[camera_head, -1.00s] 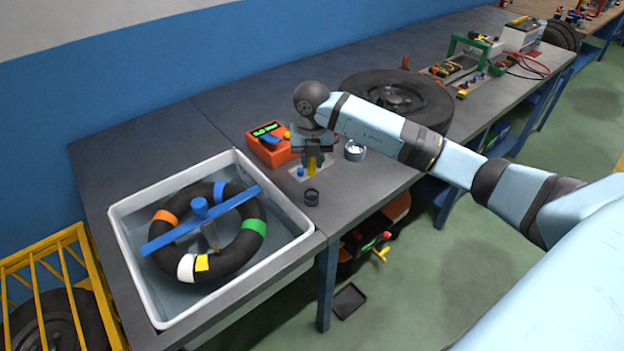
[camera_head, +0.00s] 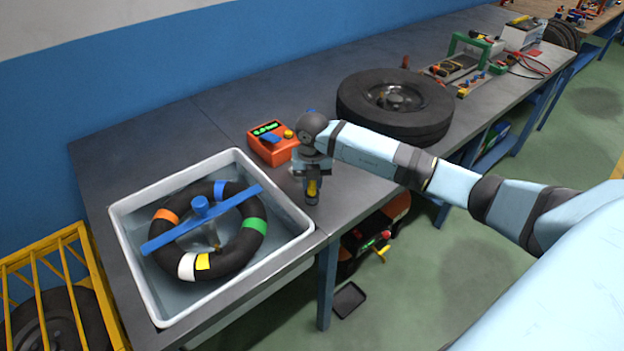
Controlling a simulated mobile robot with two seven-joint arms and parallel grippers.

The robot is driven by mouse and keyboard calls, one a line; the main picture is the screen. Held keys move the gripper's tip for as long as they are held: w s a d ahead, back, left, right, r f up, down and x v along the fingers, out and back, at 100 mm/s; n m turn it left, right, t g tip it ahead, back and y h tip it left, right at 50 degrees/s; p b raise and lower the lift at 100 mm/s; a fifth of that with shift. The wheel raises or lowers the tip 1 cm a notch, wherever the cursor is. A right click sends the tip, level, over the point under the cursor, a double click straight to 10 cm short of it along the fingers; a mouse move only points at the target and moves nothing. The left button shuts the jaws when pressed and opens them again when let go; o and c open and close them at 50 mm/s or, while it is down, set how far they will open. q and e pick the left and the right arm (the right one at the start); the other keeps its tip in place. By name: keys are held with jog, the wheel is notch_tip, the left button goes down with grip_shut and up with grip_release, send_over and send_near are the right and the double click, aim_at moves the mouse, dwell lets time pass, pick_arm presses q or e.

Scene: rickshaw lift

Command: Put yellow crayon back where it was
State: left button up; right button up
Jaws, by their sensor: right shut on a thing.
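My right gripper (camera_head: 312,182) is shut on the yellow crayon (camera_head: 312,188), which points down near the front edge of the workbench. The gripper hides much of the crayon. My left gripper is not in view.
An orange device (camera_head: 272,150) with a green display stands behind my gripper. A white water tub (camera_head: 300,228) holding a black ring is to the left. A black tire (camera_head: 395,110) lies behind my right arm. The bench's front edge is close.

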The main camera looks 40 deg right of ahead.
jog(key=shift+f, duration=0.45)
jog(key=o, duration=0.9)
jog(key=shift+r, duration=0.15)
jog(key=shift+r, duration=0.3)
notch_tip(320, 180, up, 12)
jog(key=shift+f+b, duration=0.1)
jog(key=shift+b, duration=0.2)
jog(key=shift+r, duration=0.35)
